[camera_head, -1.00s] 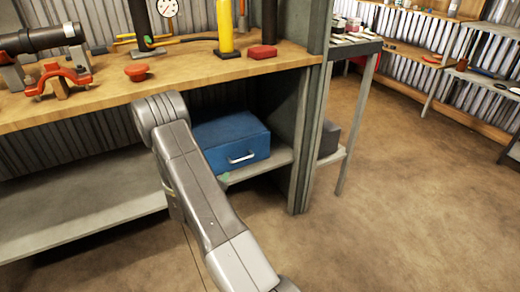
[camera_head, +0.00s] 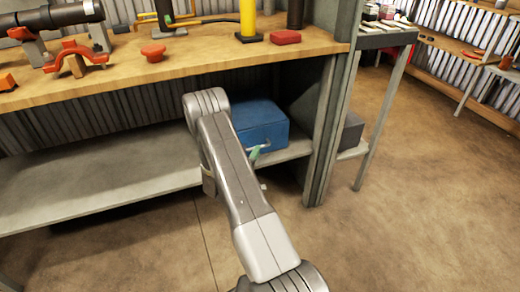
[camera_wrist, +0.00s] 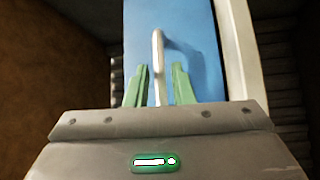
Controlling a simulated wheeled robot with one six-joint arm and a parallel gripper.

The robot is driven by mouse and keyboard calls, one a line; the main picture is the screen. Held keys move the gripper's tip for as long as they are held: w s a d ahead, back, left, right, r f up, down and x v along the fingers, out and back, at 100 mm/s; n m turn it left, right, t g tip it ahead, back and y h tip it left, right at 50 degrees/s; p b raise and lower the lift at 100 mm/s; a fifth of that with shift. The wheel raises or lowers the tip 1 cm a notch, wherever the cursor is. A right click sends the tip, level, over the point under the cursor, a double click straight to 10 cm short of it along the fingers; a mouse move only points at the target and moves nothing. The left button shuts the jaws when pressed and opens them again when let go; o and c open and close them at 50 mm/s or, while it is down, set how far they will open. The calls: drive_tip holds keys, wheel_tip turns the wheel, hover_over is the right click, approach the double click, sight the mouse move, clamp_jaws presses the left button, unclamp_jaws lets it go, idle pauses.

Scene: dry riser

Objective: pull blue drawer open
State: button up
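The blue drawer (camera_head: 262,122) sits on the lower grey shelf under the workbench, and its front faces me. Its pale handle (camera_wrist: 158,55) stands out from the blue face in the wrist view. My gripper (camera_wrist: 160,84) has two green fingers, one on each side of the handle's line, with a gap between them. The handle shows between and beyond the fingertips, and I see no finger pressed on it. In the head view a green fingertip (camera_head: 255,153) shows at the drawer's front, by the handle. My arm hides the drawer's left part.
The wooden bench top (camera_head: 200,66) overhangs the drawer. A grey post (camera_head: 328,130) stands close to the drawer's right. The lower shelf (camera_head: 90,190) is bare to the left. The floor in front is clear.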

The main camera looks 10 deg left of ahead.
drive_tip(key=shift+b+x, duration=0.3)
drive_tip(key=shift+x, duration=1.75)
clamp_jaws()
